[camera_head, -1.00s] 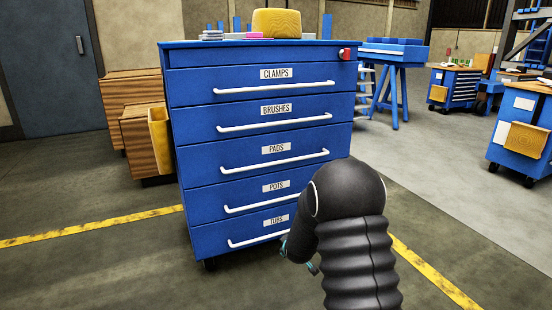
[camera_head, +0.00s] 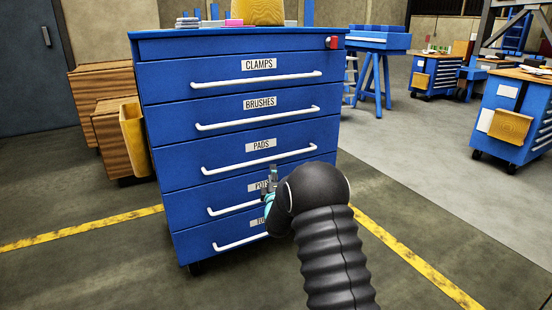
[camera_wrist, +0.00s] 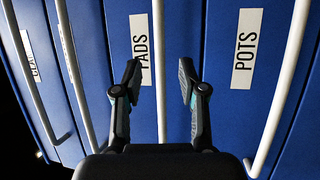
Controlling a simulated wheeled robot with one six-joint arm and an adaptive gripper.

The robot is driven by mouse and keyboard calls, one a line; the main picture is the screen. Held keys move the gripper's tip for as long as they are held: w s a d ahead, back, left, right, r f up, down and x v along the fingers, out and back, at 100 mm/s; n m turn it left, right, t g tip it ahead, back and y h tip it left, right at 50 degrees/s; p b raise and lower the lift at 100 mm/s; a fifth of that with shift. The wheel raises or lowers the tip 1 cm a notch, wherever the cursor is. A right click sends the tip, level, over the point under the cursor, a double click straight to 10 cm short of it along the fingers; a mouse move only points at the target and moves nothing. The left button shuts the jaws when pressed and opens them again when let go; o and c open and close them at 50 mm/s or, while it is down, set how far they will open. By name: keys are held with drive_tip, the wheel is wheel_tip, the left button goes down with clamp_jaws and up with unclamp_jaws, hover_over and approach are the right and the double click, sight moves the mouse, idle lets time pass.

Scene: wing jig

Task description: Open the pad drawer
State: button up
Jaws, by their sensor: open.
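The pad drawer (camera_head: 215,157) is the middle drawer of the blue cabinet, labelled PADS, and it is shut flush. Its white bar handle (camera_head: 260,158) also shows in the wrist view (camera_wrist: 159,60), running upright in the picture between the two fingers. My gripper (camera_head: 271,180) is open and empty, in front of the cabinet just below the pads handle, partly covering the POTS label. In the wrist view my gripper (camera_wrist: 160,82) has its dark fingers spread on either side of the pads handle, apparently short of it. The arm hides part of the lower drawers.
The CLAMPS (camera_head: 259,65) and BRUSHES (camera_head: 260,103) drawers above are shut. The pots handle (camera_head: 234,209) lies just below the pads handle. A yellow bin (camera_head: 134,140) hangs beside the cabinet's left side. The floor right of my arm is free.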

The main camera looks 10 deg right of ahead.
sight(271, 158)
drive_tip(key=x, duration=1)
drive_tip(key=shift+w+d+p, duration=0.1)
drive_tip(key=shift+p, duration=0.25)
clamp_jaws()
